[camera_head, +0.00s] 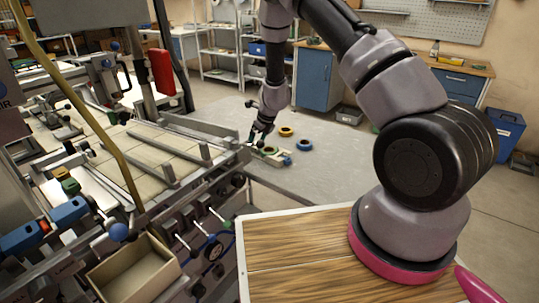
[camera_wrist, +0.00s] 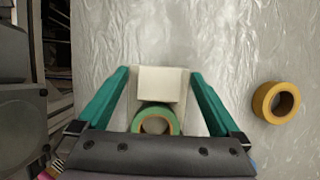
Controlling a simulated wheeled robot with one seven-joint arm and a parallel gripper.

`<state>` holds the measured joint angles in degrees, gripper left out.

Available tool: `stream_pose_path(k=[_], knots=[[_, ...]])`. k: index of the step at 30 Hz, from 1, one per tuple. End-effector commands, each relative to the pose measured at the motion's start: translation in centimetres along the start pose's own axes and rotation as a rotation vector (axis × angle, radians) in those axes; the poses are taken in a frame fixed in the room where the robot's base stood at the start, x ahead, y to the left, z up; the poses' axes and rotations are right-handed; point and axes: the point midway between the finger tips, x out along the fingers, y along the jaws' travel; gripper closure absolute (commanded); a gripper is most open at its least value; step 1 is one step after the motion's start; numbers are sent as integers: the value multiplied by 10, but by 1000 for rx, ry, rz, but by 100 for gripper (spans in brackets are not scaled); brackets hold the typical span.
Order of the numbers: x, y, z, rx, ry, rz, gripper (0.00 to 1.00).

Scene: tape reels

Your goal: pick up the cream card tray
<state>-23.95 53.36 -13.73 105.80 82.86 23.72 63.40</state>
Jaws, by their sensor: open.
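The cream card tray (camera_wrist: 188,118) lies below my gripper in the wrist view, on the grey sheeted surface. A raised pale cream block (camera_wrist: 162,84) stands at its far part, and a green tape reel (camera_wrist: 147,114) lies at its near part, partly hidden by my gripper's body. My gripper (camera_wrist: 160,73) is open, its green fingers on the left and right of the tray with nothing clamped. In the head view my gripper (camera_head: 257,136) is low over the surface, close to the tray's reel; the tray is small and hard to make out there.
A yellow reel (camera_wrist: 277,102) lies to the right in the wrist view. In the head view, a yellow reel (camera_head: 286,131) and a blue reel (camera_head: 304,145) lie near my gripper. A machine (camera_head: 150,160) with rails stands close on the left.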

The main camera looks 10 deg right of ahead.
Motion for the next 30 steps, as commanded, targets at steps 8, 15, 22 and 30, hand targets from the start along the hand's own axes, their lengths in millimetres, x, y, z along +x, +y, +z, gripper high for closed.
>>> stream_pose_path(k=[8, 15, 22, 30], knots=[[0, 0, 0, 0, 0, 0, 88], [-1, 0, 0, 0, 0, 0, 100], [-26, 0, 12, -3, -4, -2, 100], [-75, 0, 32, -3, -2, -1, 100]])
